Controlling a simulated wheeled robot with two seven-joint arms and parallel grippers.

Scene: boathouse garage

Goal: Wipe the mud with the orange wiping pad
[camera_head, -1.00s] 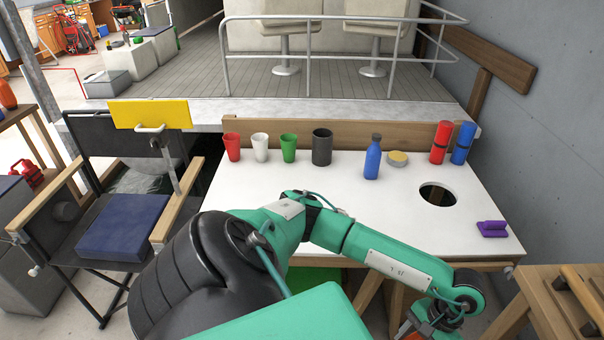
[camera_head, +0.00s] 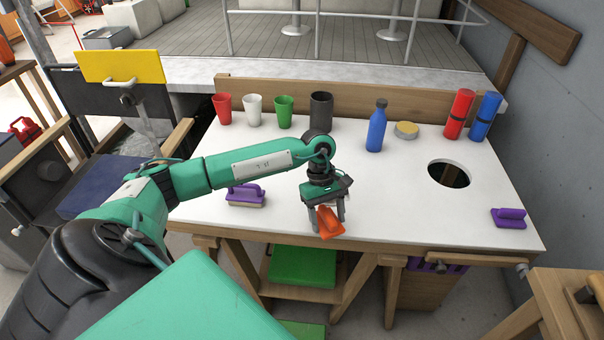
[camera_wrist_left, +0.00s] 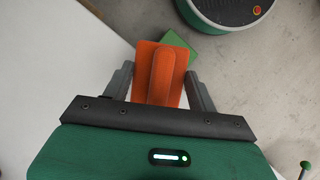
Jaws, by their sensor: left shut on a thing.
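My left gripper (camera_head: 327,218) is shut on the orange wiping pad (camera_head: 328,224) at the front edge of the white tabletop (camera_head: 400,205). The fingers point down, with the pad tilted between them. In the left wrist view the orange pad (camera_wrist_left: 160,75) shows its raised grip between the two fingers (camera_wrist_left: 160,88), with the tabletop on the left and the floor on the right. The pad appears to be above the table's edge; I cannot tell whether it touches. I make out no mud; my arm hides part of the tabletop. My right gripper is not in view.
A purple-handled brush (camera_head: 246,196) lies beside my arm. Cups (camera_head: 284,110), a blue bottle (camera_head: 376,128), a round yellow-topped item (camera_head: 406,129) and red and blue cylinders stand along the back. A round hole (camera_head: 449,173) and purple item (camera_head: 508,217) are at right.

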